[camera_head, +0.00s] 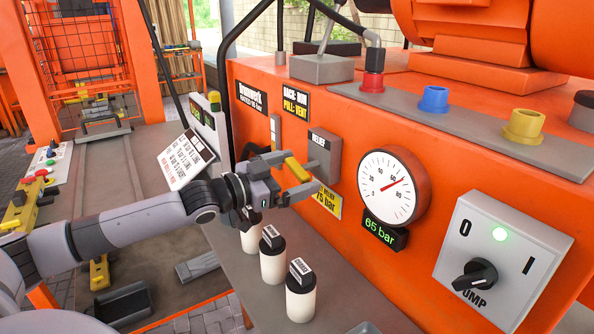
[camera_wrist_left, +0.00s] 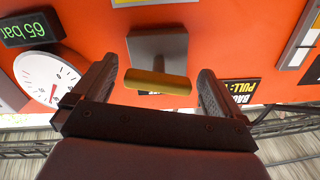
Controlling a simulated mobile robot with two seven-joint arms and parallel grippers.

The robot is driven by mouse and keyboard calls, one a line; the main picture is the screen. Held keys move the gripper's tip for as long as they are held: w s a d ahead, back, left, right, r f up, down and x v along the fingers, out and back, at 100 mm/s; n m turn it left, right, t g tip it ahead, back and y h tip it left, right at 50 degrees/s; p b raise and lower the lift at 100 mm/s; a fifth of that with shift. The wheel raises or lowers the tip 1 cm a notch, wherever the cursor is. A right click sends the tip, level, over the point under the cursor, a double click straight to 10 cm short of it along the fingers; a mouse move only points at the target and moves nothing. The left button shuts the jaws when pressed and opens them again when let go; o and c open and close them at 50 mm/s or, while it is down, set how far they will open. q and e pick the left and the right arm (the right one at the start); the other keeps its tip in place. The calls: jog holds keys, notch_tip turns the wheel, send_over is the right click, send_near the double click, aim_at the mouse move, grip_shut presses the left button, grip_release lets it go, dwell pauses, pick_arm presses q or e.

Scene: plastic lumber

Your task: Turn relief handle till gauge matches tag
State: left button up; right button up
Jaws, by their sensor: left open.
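The relief handle is a yellow bar (camera_head: 296,168) on a grey block (camera_head: 323,155) on the orange machine's front. It also shows in the left wrist view as a yellow bar (camera_wrist_left: 157,82), lying level between my open fingers. My left gripper (camera_head: 302,178) is open at the handle, one finger on each side, with visible gaps in the wrist view. The round gauge (camera_head: 390,184) has a red needle between 60 and 80; its green display (camera_head: 385,234) reads 65 bar. My right gripper is out of view.
A pump switch box (camera_head: 500,262) with a lit green lamp is at right. White bottles with black caps (camera_head: 300,290) stand on the ledge below my left gripper. A white instruction board (camera_head: 186,158) stands behind my arm. Red, blue and yellow fittings line the machine's top.

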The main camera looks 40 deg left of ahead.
pick_arm(q)
jog(key=shift+w+d, duration=0.2)
jog(key=shift+w, duration=0.25)
jog(key=c, duration=0.9)
